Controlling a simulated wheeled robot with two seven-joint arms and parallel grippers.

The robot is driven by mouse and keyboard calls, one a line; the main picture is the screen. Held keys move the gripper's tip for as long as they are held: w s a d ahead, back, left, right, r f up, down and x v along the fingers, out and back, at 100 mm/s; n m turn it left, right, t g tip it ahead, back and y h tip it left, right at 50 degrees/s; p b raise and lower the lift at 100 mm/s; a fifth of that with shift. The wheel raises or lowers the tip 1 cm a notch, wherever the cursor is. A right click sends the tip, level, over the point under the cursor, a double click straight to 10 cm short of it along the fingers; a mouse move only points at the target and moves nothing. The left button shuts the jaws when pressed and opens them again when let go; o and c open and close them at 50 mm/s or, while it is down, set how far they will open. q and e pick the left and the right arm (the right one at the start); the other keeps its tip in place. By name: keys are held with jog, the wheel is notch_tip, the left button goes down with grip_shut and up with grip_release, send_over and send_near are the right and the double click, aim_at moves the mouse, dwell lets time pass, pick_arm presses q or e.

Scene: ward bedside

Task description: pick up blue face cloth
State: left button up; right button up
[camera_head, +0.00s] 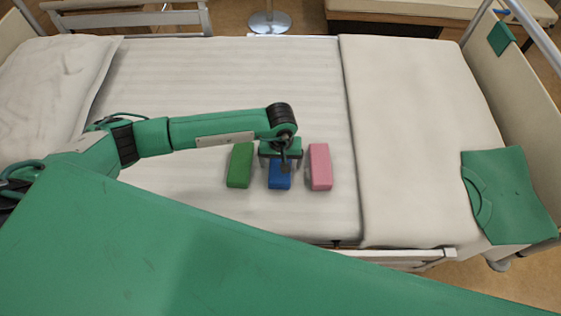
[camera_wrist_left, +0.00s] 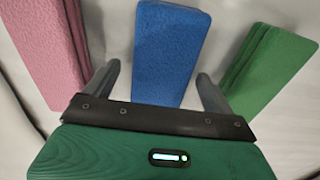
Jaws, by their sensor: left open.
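The blue face cloth (camera_head: 280,181) lies on the bed between two other folded cloths. In the head view its far part is hidden under my left gripper (camera_head: 281,165). In the left wrist view the blue cloth (camera_wrist_left: 168,52) lies between the two fingers of my left gripper (camera_wrist_left: 160,88). The gripper is open, one finger on each side of the cloth, with nothing held. I cannot tell whether the fingers touch the cloth. My right gripper is in neither view.
A green folded cloth (camera_head: 240,166) lies just left of the blue one, and a pink folded cloth (camera_head: 320,167) just right. Gaps beside the blue cloth are narrow. A beige blanket (camera_head: 410,140) covers the bed's right part. A pillow (camera_head: 50,85) lies at the left.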

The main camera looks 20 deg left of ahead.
pick_arm(q)
jog(key=shift+f, duration=0.4)
jog(key=c, duration=1.1)
jog(key=shift+o, duration=0.2)
jog(key=shift+r, duration=0.1)
